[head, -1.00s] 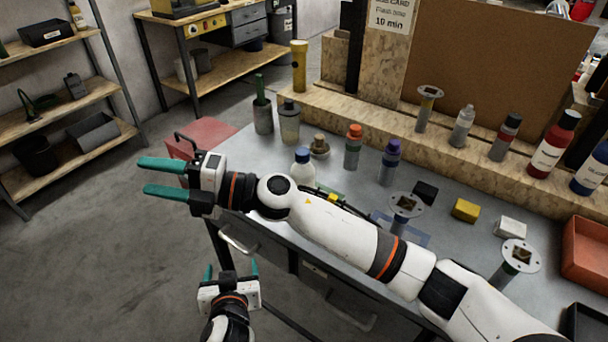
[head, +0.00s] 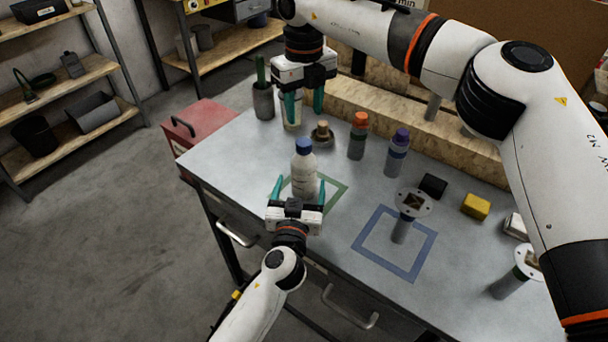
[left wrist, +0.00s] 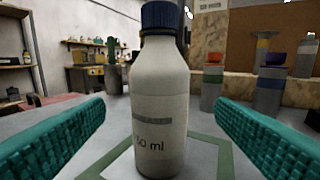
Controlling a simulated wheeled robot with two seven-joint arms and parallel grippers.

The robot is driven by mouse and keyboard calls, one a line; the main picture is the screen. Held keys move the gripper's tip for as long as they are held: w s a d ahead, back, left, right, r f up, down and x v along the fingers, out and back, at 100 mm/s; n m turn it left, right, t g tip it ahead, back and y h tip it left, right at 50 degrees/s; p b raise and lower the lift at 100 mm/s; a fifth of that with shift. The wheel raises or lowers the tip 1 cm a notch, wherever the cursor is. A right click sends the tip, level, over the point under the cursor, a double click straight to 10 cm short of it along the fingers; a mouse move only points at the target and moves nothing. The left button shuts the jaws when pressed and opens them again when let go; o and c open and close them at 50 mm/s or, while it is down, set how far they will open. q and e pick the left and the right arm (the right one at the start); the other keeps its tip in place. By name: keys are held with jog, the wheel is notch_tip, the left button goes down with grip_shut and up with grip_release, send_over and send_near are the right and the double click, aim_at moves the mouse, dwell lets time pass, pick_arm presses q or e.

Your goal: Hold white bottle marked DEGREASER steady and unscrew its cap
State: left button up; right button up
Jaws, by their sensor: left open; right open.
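The white bottle (head: 304,178) with a dark blue cap (head: 303,145) stands upright inside the green square outline (head: 334,198) on the bench. My left gripper (head: 297,190) is open, one finger on each side of the bottle, with gaps to both teal fingers in the left wrist view. My right gripper (head: 304,108) is open, pointing down above and behind the bottle, in front of a grey container that it partly hides.
An orange-capped bottle (head: 358,137) and a purple-capped bottle (head: 397,153) stand right of the white bottle. Black and yellow blocks (head: 475,206) lie farther right. The bench's front left is clear.

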aim_at(305, 163)
pick_arm(q)
jog(key=w, duration=0.5)
jog(key=w+d, duration=0.1)
jog(key=w, duration=0.2)
